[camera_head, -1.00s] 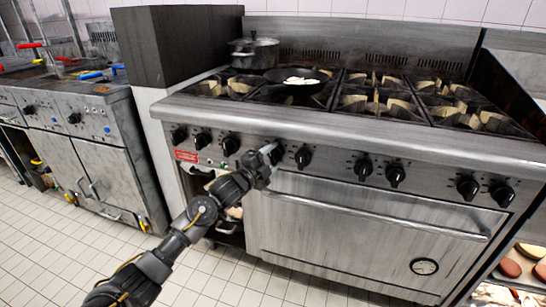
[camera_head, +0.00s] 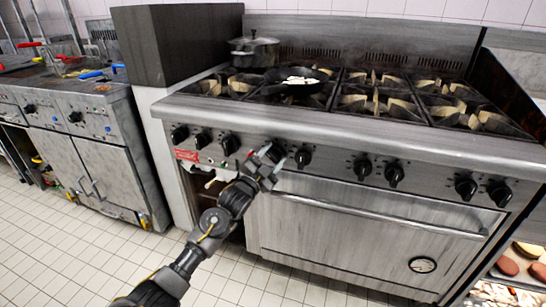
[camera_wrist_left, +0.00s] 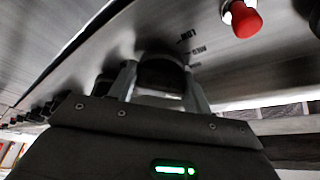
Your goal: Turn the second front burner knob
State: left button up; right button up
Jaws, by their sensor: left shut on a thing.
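The stove's front panel (camera_head: 330,166) carries a row of black burner knobs. My left gripper (camera_head: 272,155) reaches up to the panel from below, between a knob to its left (camera_head: 231,145) and a knob to its right (camera_head: 303,157). It is shut on a dark burner knob (camera_wrist_left: 160,74), with one finger on each side in the left wrist view. The gripper mostly hides this knob in the head view. How far the knob is turned cannot be told. My right gripper is not in view.
A red button (camera_wrist_left: 243,20) sticks out near the held knob in the wrist view. The oven handle (camera_head: 375,213) runs below the panel. A pan (camera_head: 300,88) and a lidded pot (camera_head: 254,52) stand on top. Tiled floor in front is clear.

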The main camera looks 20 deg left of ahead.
pick_arm(q)
jog(key=shift+f, duration=0.1)
jog(key=o, duration=0.9)
jog(key=p+v, duration=0.1)
jog(key=v, duration=1)
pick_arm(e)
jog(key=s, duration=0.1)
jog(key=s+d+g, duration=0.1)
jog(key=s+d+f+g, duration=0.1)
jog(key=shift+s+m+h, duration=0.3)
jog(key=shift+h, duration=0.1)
